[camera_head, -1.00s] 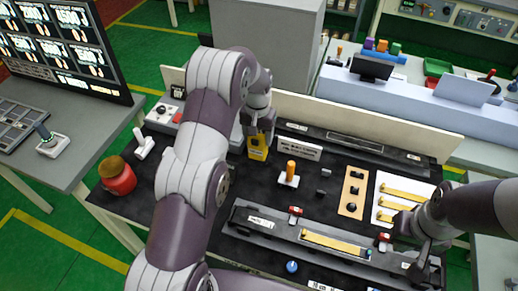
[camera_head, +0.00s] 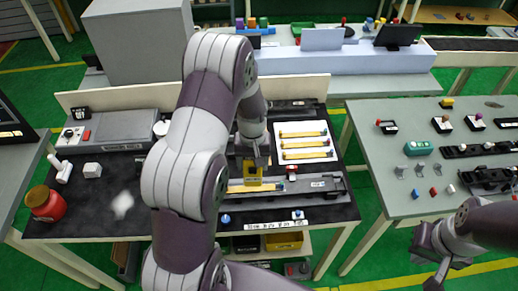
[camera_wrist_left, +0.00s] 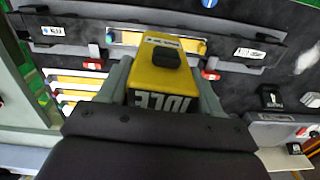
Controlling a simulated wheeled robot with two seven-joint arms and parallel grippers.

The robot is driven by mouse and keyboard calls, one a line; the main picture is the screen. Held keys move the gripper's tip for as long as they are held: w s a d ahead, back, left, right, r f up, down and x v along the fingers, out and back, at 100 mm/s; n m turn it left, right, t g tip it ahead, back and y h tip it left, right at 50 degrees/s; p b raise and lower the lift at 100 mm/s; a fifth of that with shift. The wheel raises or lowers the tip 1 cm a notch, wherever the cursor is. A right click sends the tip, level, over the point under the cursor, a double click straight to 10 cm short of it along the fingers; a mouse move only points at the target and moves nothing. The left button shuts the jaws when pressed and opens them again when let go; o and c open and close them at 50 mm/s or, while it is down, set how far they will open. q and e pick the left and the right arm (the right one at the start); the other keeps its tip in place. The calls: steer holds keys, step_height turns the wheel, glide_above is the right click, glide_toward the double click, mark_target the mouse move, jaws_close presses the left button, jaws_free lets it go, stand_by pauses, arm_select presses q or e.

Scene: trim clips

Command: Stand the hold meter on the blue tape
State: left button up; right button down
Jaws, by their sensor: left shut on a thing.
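The hold meter (camera_head: 252,178) is a yellow block with a dark button and the word IDLE on one face. My left gripper (camera_head: 253,158) is shut on it, over the grey clip fixture. In the left wrist view the meter (camera_wrist_left: 162,72) sits between the two fingers (camera_wrist_left: 160,92), with the fixture and its yellow strip (camera_wrist_left: 125,38) beyond it. I cannot tell whether its base touches anything. I cannot make out any blue tape. My right gripper (camera_head: 432,268) is low at the right, off the black bench; its finger opening is unclear.
The fixture (camera_head: 325,184) carries red clamps. A white sheet with yellow strips (camera_head: 331,146) lies behind it. A red jar (camera_head: 46,204) stands at the bench's left end. A grey table (camera_head: 390,160) with small parts stands to the right, across a gap. My left arm hides the bench's middle.

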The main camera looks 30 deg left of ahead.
arm_select(q)
steer(key=shift+w+a+f+n, duration=0.2)
steer(key=shift+w+f+n, duration=0.2)
steer(key=shift+w, duration=0.2)
steer(key=shift+w+a+f, duration=0.15)
steer(key=shift+w+a, duration=0.05)
steer(key=shift+a, duration=0.2)
steer(key=shift+s+d+r, duration=0.15)
steer(key=shift+d+r, duration=0.05)
steer(key=shift+d, duration=0.05)
steer(key=shift+s+d+f, duration=0.1)
steer(key=shift+d, duration=0.1)
steer(key=shift+f, duration=0.25)
steer(key=f+b, duration=0.3)
steer(key=shift+a+f, duration=0.25)
steer(key=shift+f, duration=0.1)
steer(key=shift+d+f+b, duration=0.1)
steer(key=shift+f+b, duration=0.35)
steer(key=shift+f, duration=0.3)
arm_select(e)
steer(key=f, duration=0.2)
steer(key=a+f, duration=0.1)
steer(key=shift+w+f, duration=0.2)
steer(key=shift+f, duration=0.2)
